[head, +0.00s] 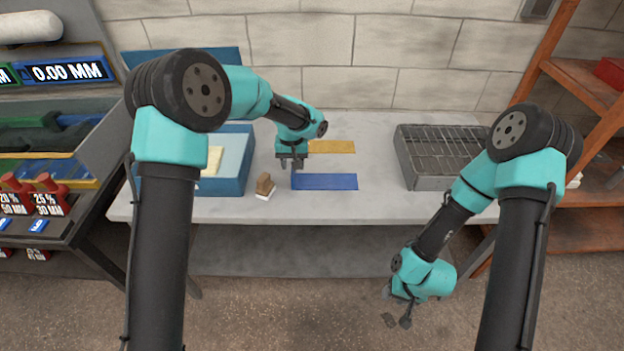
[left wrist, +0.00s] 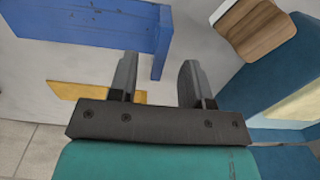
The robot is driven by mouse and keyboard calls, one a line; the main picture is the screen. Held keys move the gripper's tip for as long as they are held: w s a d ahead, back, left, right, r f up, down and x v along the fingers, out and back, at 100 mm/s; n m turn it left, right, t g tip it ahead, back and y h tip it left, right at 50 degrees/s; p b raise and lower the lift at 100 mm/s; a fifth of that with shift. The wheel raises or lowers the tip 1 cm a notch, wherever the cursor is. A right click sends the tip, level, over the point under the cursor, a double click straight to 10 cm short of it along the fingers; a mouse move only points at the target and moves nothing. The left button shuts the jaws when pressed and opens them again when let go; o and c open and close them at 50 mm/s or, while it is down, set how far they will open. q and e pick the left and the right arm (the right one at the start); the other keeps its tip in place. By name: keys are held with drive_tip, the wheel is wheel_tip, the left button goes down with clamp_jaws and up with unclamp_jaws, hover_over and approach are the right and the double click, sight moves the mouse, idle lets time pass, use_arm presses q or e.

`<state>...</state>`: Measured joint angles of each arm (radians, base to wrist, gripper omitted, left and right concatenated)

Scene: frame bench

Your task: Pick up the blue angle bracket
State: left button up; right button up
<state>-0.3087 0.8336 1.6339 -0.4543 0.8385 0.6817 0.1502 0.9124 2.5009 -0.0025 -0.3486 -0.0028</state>
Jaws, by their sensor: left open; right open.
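The blue angle bracket (head: 328,182) lies on the grey table, its long flat part running to the right. In the left wrist view the bracket (left wrist: 85,22) shows at top left, with a short upturned flange at its near end. My left gripper (head: 291,165) is above the bracket's left end. Its open fingers (left wrist: 160,62) appear on either side of the flange in the wrist view; I cannot tell the height gap, and nothing is held. My right gripper (head: 397,312) is open and empty, low in front of the table.
A yellow bracket (head: 332,147) lies behind the blue one. A wooden-handled block (head: 265,186) stands just left, beside a blue open box (head: 242,180). A wire-rack tray (head: 430,180) is at the right. The table's front strip (head: 330,210) is clear.

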sight(293, 173)
use_arm(q)
drive_tip(key=shift+f, duration=0.25)
drive_tip(key=shift+w+a+f, duration=0.1)
drive_tip(key=shift+w+f, duration=0.15)
drive_tip(key=shift+f, duration=1.05)
drive_tip(key=shift+w+f, duration=0.2)
drive_tip(key=shift+f, duration=1.1)
drive_tip(key=shift+c, duration=0.2)
clamp_jaws()
